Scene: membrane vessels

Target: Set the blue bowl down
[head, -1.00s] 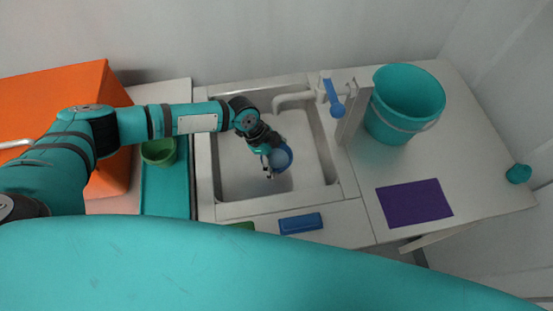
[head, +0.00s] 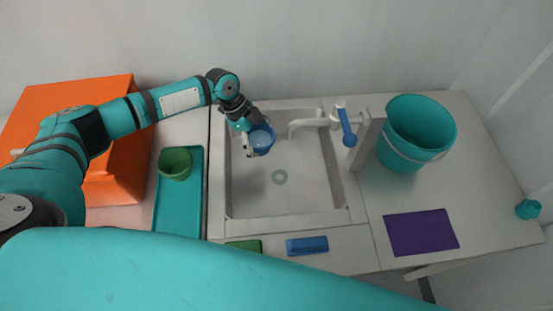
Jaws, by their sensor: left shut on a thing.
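The blue bowl (head: 262,138) is small and round and shows over the upper left corner of the sink (head: 290,190). My left gripper (head: 250,144) is shut on the bowl's left side. The bowl looks held up above the sink floor, but its exact height is hard to judge from above. The gripper hides part of the bowl's left rim. My right gripper is out of view.
A teal tray (head: 178,215) with a green bowl (head: 175,164) lies left of the sink. An orange box (head: 80,95) stands farther left. The tap (head: 340,125), teal bucket (head: 416,132) and purple mat (head: 421,232) are on the right. A blue sponge-like block (head: 307,246) lies in front.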

